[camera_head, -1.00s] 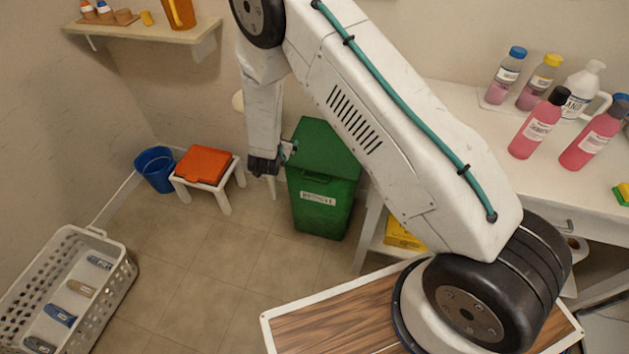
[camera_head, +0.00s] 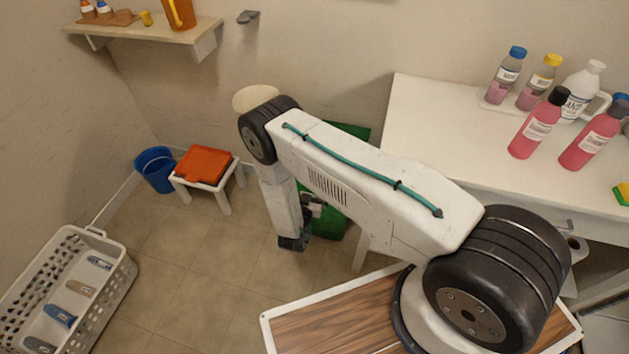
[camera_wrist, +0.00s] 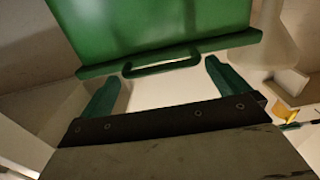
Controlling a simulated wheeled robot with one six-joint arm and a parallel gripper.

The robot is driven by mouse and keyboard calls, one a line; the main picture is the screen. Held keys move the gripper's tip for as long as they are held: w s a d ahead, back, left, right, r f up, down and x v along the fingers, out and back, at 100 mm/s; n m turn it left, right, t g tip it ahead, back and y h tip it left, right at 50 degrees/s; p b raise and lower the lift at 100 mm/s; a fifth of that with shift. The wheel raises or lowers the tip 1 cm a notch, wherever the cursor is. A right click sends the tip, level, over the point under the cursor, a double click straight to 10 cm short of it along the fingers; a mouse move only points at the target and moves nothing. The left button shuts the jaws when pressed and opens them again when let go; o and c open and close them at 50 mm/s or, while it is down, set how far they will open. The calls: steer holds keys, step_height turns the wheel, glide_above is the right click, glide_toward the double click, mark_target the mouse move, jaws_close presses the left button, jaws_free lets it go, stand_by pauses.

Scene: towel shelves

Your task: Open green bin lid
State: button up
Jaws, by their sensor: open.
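The green bin stands on the floor, largely hidden behind my arm in the head view; parts of its green body (camera_head: 329,222) show below the arm and a green piece shows above it. In the wrist view a green panel with a lipped edge (camera_wrist: 150,28) fills the top, and a green loop handle (camera_wrist: 162,65) sticks out from that edge. My gripper (camera_wrist: 158,74) is open, its two fingers on either side of the handle, with space between each finger and the handle. In the head view my gripper is partly hidden in front of the bin.
A white table (camera_head: 440,130) with several bottles stands right of the bin. A white stool (camera_head: 222,196) with an orange item (camera_head: 203,166) and a blue bucket (camera_head: 155,168) are to the left. A white basket (camera_head: 118,285) sits lower left. Floor between is clear.

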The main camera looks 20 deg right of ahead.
steer(key=shift+x, duration=1.6)
